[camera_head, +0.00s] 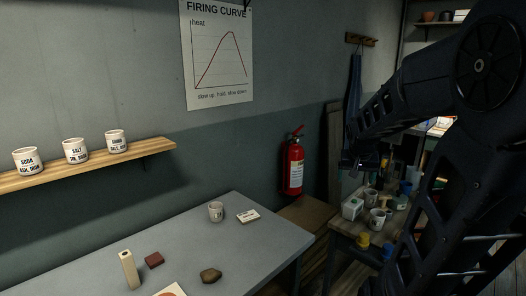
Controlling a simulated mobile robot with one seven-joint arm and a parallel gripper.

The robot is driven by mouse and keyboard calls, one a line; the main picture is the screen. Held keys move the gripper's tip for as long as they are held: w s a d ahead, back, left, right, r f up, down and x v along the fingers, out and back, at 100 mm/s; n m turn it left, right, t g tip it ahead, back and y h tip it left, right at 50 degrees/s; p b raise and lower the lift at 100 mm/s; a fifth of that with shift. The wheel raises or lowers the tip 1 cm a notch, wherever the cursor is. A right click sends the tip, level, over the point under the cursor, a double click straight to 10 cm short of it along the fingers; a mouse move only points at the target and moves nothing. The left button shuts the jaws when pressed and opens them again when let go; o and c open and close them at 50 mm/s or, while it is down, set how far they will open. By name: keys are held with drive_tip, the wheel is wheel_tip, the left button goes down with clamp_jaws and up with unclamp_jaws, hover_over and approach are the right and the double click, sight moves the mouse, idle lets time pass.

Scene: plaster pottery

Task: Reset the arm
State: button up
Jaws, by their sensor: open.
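My black arm comes in from the right and reaches toward the middle of the view, folded at a joint near the top right. My gripper (361,164) is at the arm's end, dark and small, in front of the wall and to the right of the fire extinguisher. It is open, and no held object shows. It appears apart from the grey table (240,245). The fingertips are hard to make out against the dark background.
A cup (216,211), a card (248,215), a tan block (129,269), a red-brown block (154,260) and a brown lump (211,275) are on the table. A wall shelf (90,165) holds three labelled pots. A fire extinguisher (292,165) hangs behind. A cluttered side table (345,225) stands right.

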drive_tip(key=s+a+r+n+y, duration=0.1)
drive_tip(key=s, duration=0.5)
drive_tip(key=s+a+r+n, duration=0.2)
drive_tip(key=s, duration=0.5)
drive_tip(key=shift+s+y, duration=0.15)
drive_tip(key=shift+y, duration=0.25)
drive_tip(key=o, duration=0.4)
drive_tip(key=shift+s, duration=0.3)
